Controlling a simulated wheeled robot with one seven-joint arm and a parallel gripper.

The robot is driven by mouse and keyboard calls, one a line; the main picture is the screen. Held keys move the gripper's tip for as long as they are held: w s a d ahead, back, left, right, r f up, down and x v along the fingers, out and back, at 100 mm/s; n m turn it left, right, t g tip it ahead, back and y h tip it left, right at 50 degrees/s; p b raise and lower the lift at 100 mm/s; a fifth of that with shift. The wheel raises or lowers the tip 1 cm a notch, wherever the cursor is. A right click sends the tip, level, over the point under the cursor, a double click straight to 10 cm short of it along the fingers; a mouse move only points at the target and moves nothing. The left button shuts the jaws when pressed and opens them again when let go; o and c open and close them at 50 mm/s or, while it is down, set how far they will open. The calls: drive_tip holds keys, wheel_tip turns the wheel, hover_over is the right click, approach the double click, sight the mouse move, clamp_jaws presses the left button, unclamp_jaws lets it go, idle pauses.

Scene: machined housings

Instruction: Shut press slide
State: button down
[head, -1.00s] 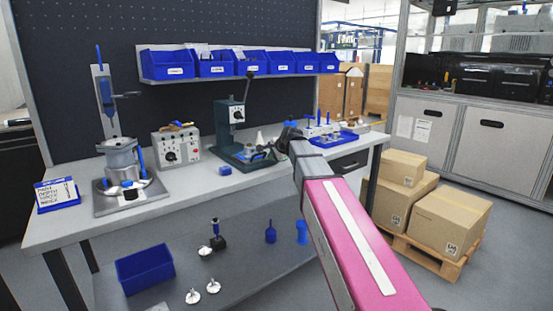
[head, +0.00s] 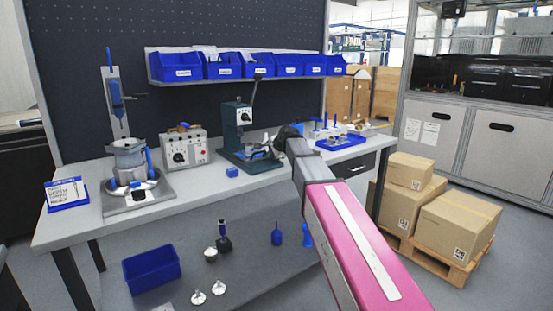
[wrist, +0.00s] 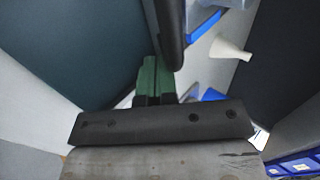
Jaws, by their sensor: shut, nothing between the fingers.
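The dark green press (head: 236,118) stands on the bench against the pegboard, with its long dark lever raised up and to the right. Its low front part is partly covered by my gripper (head: 268,149), so I cannot tell how far the slide is out. In the wrist view my gripper's green and black fingers (wrist: 153,72) are closed together and empty. A dark rounded bar (wrist: 169,35) passes close to the fingertips; I cannot tell whether they touch. A broad dark teal surface (wrist: 75,45), likely the press, fills the left of that view.
A white cone-shaped item (wrist: 229,49) stands beside the fingers. A blue tray (head: 342,142) with small parts lies right of the press. Blue bins (head: 223,67) hang above.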

drive_tip(key=w+a, duration=0.1)
drive_tip(key=w, duration=0.1)
drive_tip(key=w+a, duration=0.2)
drive_tip(key=w, duration=0.1)
drive_tip(key=w+a, duration=0.2)
drive_tip(key=w, duration=0.1)
drive_tip(key=shift+a, duration=0.2)
drive_tip(key=shift+w, duration=0.1)
